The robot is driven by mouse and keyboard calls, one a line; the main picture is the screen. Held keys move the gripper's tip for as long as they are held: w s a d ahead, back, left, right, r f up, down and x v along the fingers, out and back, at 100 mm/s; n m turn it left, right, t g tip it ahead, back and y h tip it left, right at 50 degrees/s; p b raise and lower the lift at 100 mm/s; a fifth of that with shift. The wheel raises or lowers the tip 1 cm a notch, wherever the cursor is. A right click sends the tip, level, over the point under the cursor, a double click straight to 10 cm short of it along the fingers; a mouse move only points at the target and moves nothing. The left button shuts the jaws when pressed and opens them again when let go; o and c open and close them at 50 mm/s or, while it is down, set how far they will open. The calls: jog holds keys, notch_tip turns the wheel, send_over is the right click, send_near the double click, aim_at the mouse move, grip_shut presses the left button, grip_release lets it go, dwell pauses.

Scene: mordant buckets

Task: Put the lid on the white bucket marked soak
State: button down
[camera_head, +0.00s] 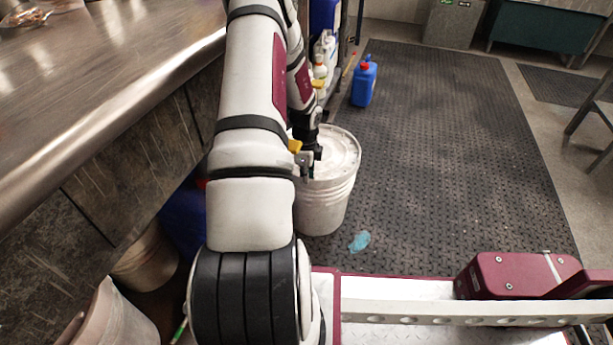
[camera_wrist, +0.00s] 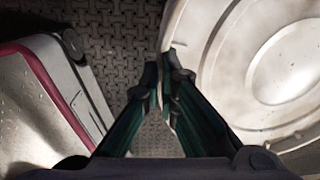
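The white bucket (camera_head: 322,205) stands on the dark mat, just right of my arm; no soak mark is readable. A round white lid (camera_head: 343,150) shows over its top. In the wrist view, the lid (camera_wrist: 275,65) fills the upper right with raised rings. My gripper (camera_head: 306,160) is at the left edge of the lid, partly hidden by my arm. In the wrist view, my gripper's fingertips (camera_wrist: 167,72) are nearly together at the lid's rim, with a pale sliver between them. Whether the lid is fully seated on the bucket is hidden.
A metal counter (camera_head: 110,60) runs along the left. A blue jug (camera_head: 364,82) stands on the mat (camera_head: 450,150) behind the bucket. A teal cloth or scrap (camera_head: 360,241) lies in front. Other pale buckets (camera_head: 125,320) stand at lower left. The mat is clear to the right.

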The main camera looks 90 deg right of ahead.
jog(key=shift+f+b, duration=1.05)
jog(key=shift+f, duration=0.2)
dwell(0.7)
jog(key=c, duration=1.7)
grip_release()
jog(key=r, duration=1.2)
jog(key=shift+a, duration=0.2)
